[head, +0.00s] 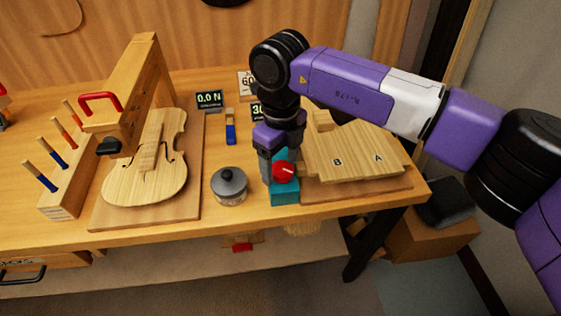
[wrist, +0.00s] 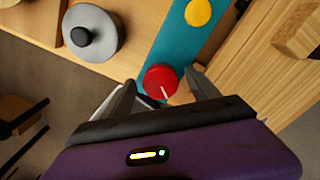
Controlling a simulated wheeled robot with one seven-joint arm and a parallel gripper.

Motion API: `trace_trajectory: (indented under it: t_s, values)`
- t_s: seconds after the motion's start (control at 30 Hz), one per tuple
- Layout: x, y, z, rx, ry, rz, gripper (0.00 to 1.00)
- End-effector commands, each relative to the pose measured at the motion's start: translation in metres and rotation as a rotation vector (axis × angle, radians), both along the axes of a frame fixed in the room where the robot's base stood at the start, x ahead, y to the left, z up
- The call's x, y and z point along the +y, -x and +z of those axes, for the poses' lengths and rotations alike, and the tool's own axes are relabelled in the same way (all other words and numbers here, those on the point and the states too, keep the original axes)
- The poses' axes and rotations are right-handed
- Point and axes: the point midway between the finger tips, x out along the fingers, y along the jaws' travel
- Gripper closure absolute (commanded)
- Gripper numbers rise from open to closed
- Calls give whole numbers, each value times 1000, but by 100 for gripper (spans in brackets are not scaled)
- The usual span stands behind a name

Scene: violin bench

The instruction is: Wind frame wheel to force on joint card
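The red wheel (head: 283,171) with a white pointer line sits on a teal frame (head: 286,197) near the bench's front edge. In the wrist view the wheel (wrist: 160,82) lies between the two fingertips of my gripper (wrist: 163,77). The fingers are apart, with a visible gap on each side; I cannot tell their height relative to the wheel. In the head view my gripper (head: 274,157) points down at the wheel. A white card (head: 245,80) reading "60" stands at the back, partly hidden by my arm. A dark display (head: 209,100) reads 0.0 N.
A dark panel (head: 258,112) showing "30" is partly hidden. Pale boards (head: 358,145) marked A and B lie right of the wheel. A lidded pot (head: 229,186) stands close on the left. A violin (head: 147,182) under a wooden arm and a tool rack (head: 62,204) are farther left.

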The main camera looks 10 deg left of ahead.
Motion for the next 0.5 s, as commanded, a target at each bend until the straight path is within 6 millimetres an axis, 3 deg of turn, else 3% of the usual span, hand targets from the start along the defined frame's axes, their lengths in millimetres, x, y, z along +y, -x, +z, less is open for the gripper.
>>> trace_trajectory:
  t_s: [0.27,0.5]
  values:
    - [0,0,8,-2,0,1,30]
    - [0,-1,46,-3,-1,0,30]
